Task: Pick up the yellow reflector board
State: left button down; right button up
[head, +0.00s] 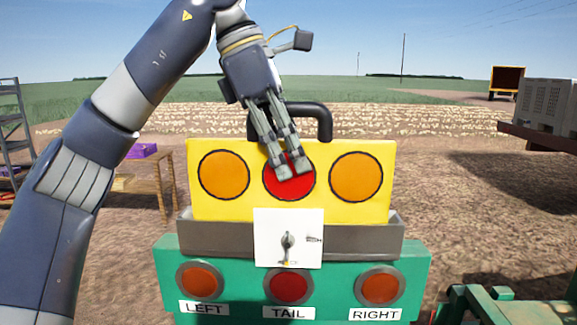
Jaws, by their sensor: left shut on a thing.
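The yellow reflector board (210,207) stands upright in a grey trough (225,240), with an orange disc at each side and a red disc in the middle. A dark handle (322,108) arches over its top edge. The fingers hide part of the handle and of the red disc, so the exact contact cannot be seen. My right gripper is out of view.
Below the trough is a green panel (335,258) with lamps labelled LEFT, TAIL and RIGHT. A white plate with a small lever (265,225) overlaps the board's lower edge. A wooden table (155,165) stands left; a grey crate (545,105) is at the right.

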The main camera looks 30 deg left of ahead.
pick_arm(q)
jog(key=shift+r, duration=4.15)
jog(key=shift+d, duration=0.1)
